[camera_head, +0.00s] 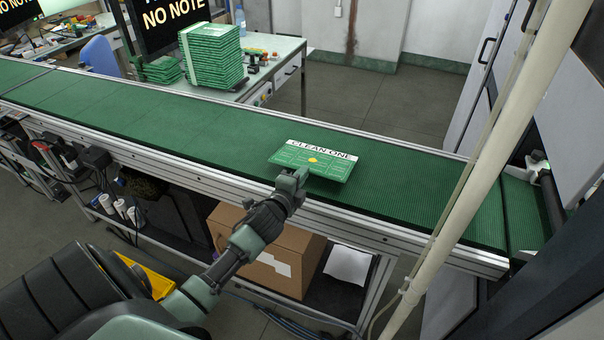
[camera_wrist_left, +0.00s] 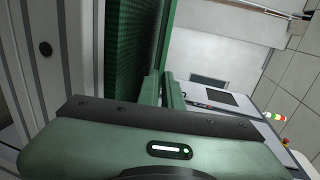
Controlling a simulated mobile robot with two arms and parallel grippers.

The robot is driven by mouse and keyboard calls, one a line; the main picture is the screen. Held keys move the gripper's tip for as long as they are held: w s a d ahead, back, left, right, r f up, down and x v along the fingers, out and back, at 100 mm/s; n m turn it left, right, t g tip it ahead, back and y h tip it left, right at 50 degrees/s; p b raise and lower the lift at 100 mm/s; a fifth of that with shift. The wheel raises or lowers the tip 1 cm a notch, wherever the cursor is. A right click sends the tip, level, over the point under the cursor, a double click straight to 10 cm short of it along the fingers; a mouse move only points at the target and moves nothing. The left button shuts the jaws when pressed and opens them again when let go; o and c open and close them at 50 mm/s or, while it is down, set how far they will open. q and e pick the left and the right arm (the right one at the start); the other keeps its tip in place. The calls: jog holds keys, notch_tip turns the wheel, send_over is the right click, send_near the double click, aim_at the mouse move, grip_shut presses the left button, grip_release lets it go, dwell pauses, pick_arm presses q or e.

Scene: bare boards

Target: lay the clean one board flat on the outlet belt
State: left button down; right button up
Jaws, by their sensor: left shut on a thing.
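The green board labelled "CLEAN ONE" (camera_head: 325,159), with a white strip and a yellow spot, is over the green outlet belt (camera_head: 400,185) near its front edge. Its face is up and it looks roughly level. My left gripper (camera_head: 292,180) is shut on the board's near left edge. In the left wrist view, the board (camera_wrist_left: 167,40) shows edge-on as a narrow green strip between the fingers (camera_wrist_left: 160,88), beside the belt (camera_wrist_left: 128,45). I cannot tell whether the board's underside touches the belt. My right gripper is not in view.
A metal rail (camera_head: 356,221) runs along the belt's near side. A pale post (camera_head: 470,175) stands at the right. Stacked green boards (camera_head: 212,58) are on a table behind the belt. A cardboard box (camera_head: 283,262) sits below. The belt left of the board is clear.

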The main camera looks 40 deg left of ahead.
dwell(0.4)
pick_arm(q)
jog(key=shift+f, duration=0.3)
jog(key=c, duration=1.5)
grip_release()
jog(key=shift+o, duration=0.3)
jog(key=shift+f, duration=0.1)
